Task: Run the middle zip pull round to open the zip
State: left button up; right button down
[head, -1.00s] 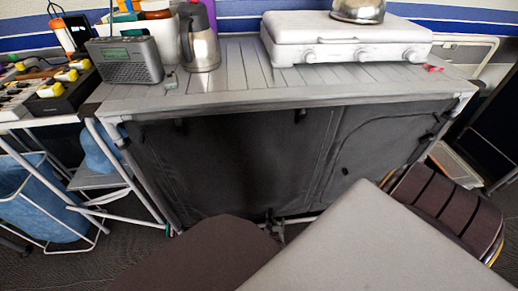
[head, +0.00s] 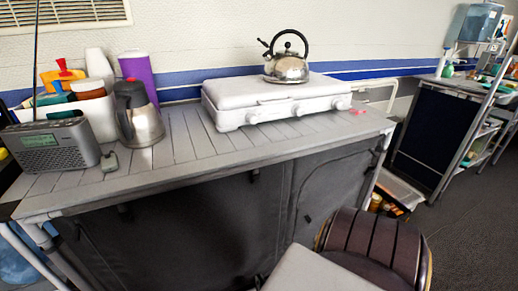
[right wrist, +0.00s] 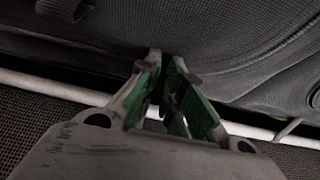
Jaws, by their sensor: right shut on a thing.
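The dark fabric front (head: 190,235) of the camp cabinet hangs below its grey slatted top. A curved zip line (head: 335,165) shows on its right-hand panel. My right gripper (right wrist: 163,62) is at the lower part of dark fabric in the right wrist view (right wrist: 215,45). Its green-padded fingers are closed together at the tips, shut on the zip pull. The pull itself is hidden between the fingertips. A curved seam (right wrist: 255,80) runs to the right of them. The head view cuts off or hides the right gripper at the bottom. My left gripper is not in view.
A white stove (head: 270,105) with a kettle (head: 287,68), a steel jug (head: 138,118) and a radio (head: 48,148) stand on the cabinet top. A pale bar (right wrist: 50,85) runs below the fabric. Open floor (head: 460,235) lies to the right.

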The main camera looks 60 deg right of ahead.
jog(key=c, duration=1.5)
grip_release()
jog(key=shift+c, duration=0.2)
jog(key=shift+s, duration=0.1)
jog(key=shift+s+a+r, duration=0.1)
jog(key=v, duration=0.7)
